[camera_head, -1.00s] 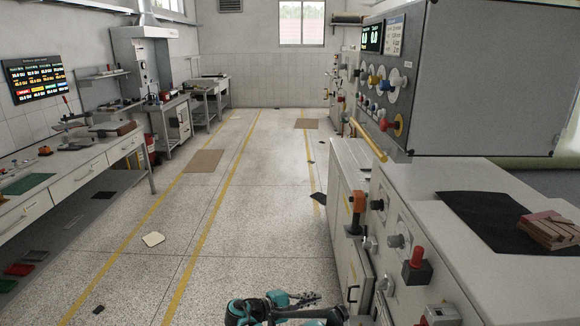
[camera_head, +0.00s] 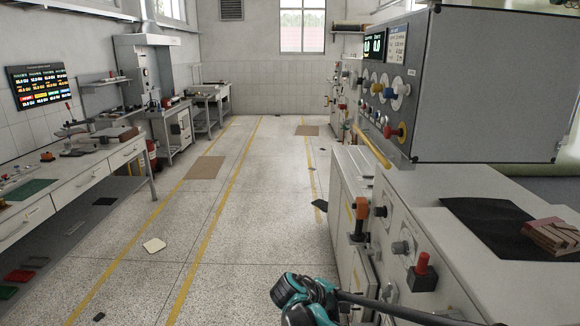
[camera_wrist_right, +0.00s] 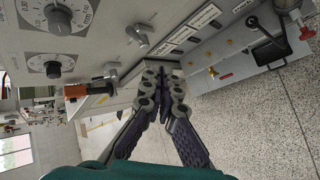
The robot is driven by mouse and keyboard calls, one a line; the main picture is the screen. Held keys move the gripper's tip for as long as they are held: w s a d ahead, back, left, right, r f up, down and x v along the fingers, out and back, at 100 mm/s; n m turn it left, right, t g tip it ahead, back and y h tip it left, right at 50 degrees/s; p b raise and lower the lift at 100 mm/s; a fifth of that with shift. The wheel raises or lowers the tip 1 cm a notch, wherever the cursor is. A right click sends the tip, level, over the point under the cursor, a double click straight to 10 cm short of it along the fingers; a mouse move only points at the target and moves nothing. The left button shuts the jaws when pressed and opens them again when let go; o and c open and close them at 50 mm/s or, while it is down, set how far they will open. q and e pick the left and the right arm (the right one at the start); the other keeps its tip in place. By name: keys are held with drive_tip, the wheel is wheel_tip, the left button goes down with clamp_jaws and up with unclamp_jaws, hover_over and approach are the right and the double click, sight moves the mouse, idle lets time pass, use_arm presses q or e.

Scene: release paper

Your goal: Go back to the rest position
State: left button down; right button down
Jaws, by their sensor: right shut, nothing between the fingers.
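My right gripper (camera_wrist_right: 163,72) is in the middle of the right wrist view, its dark fingers together at the tips and nothing between them. Behind it are a panel with dials and the speckled floor. In the head view a teal and black part of my arm (camera_head: 302,292) shows at the bottom centre, beside the control cabinet, with a dark link running to the bottom right. The gripper's fingers cannot be made out there. My left gripper is not in view.
The control cabinet (camera_head: 352,200) with its red-knobbed switch (camera_head: 422,272) stands close on the right. A brown block (camera_head: 552,236) lies on a black mat (camera_head: 480,225). A workbench (camera_head: 75,185) is on the left. The aisle floor (camera_head: 225,220) between is mostly clear.

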drive_tip(key=s+d+r+m+t+y, duration=0.1)
drive_tip(key=s+m+y, duration=0.7)
drive_tip(key=s, duration=1.7)
drive_tip(key=shift+s+d+r+t+y, duration=0.2)
drive_tip(key=shift+d+t+y, duration=0.1)
drive_tip(key=shift+d, duration=0.25)
